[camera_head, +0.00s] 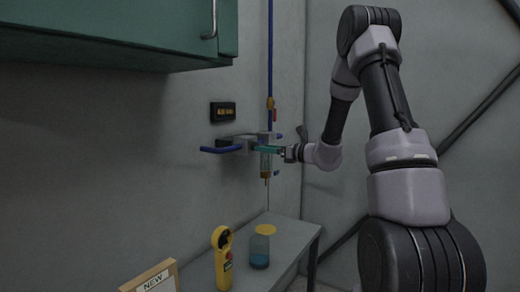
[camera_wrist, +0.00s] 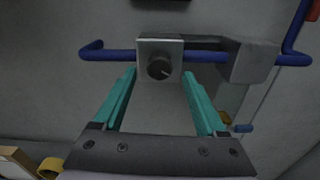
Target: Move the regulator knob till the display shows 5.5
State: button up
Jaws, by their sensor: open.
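The regulator knob (camera_wrist: 159,67) is a small dark round dial with a pale pointer mark, on a grey square plate fixed to a blue pipe. In the head view it cannot be made out behind my gripper. The display (camera_head: 223,112) is a black wall panel with amber digits too small to read surely. It shows as a dark edge at the top of the wrist view (camera_wrist: 160,2). My gripper (camera_wrist: 160,73) is open, its teal fingers on either side of the knob in the picture. Contact cannot be told. It also shows in the head view (camera_head: 266,149).
A grey block (camera_wrist: 253,60) sits on the pipe (camera_wrist: 108,55) to the right. Below, a grey table (camera_head: 287,240) holds a yellow handheld device (camera_head: 222,257) and a yellow-lidded jar (camera_head: 260,250). A wooden-framed "NEW" sign (camera_head: 152,280) is at front. A green cabinet (camera_head: 130,32) hangs upper left.

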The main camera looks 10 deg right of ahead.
jog(key=shift+x, duration=1.5)
grip_shut()
jog(key=shift+m, duration=3.9)
